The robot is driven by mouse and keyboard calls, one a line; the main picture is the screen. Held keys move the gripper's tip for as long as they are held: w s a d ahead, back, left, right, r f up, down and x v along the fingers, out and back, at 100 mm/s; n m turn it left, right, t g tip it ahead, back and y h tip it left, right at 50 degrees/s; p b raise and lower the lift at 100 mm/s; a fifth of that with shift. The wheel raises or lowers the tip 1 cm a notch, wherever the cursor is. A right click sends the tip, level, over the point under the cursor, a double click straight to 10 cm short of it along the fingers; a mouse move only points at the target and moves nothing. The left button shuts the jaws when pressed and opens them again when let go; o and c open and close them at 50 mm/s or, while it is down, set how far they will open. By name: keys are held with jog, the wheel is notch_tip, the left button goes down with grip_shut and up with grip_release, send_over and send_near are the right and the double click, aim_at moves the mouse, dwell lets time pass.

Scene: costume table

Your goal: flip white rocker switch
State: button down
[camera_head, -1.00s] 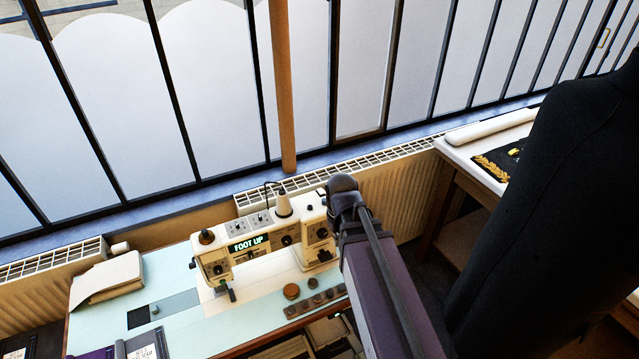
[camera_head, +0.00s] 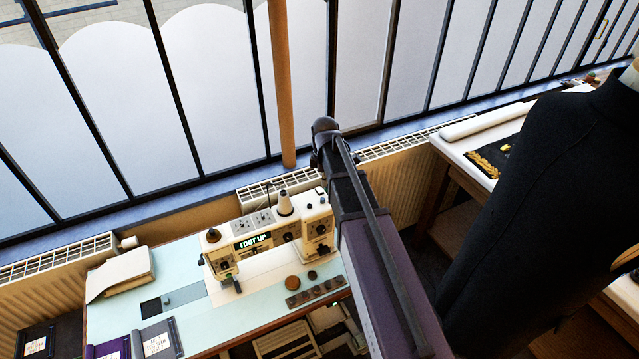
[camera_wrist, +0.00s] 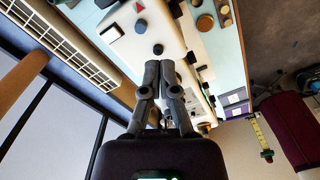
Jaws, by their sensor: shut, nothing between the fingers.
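The cream sewing machine (camera_head: 271,252) stands on the pale blue table, its green display (camera_head: 252,241) reading "FOOT UP". Its right end carries a panel with dark knobs, partly beside my arm. The fingertips point at the machine's pale body (camera_wrist: 125,30), which shows a red triangle and dark knobs. Whether they touch it I cannot tell. In the head view my gripper does not show clearly.
Round brown pieces (camera_head: 292,283) and a dark strip of buttons (camera_head: 315,291) lie in front of the machine. A folded cloth (camera_head: 122,272) lies at the table's left. A radiator (camera_head: 398,172) runs behind. A black garment form (camera_head: 545,190) stands at the right.

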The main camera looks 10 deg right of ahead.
aim_at(320, 195)
jog(key=w+r+n+p, duration=0.3)
jog(key=w+r+n, duration=0.1)
jog(key=w+n, duration=0.1)
jog(key=shift+w+n, duration=0.3)
jog(key=shift+w, duration=0.45)
jog(key=shift+a+f, duration=0.1)
jog(key=shift+f, duration=0.05)
notch_tip(320, 195, down, 14)
jog(key=b, duration=1.3)
jog(key=shift+b, duration=0.35)
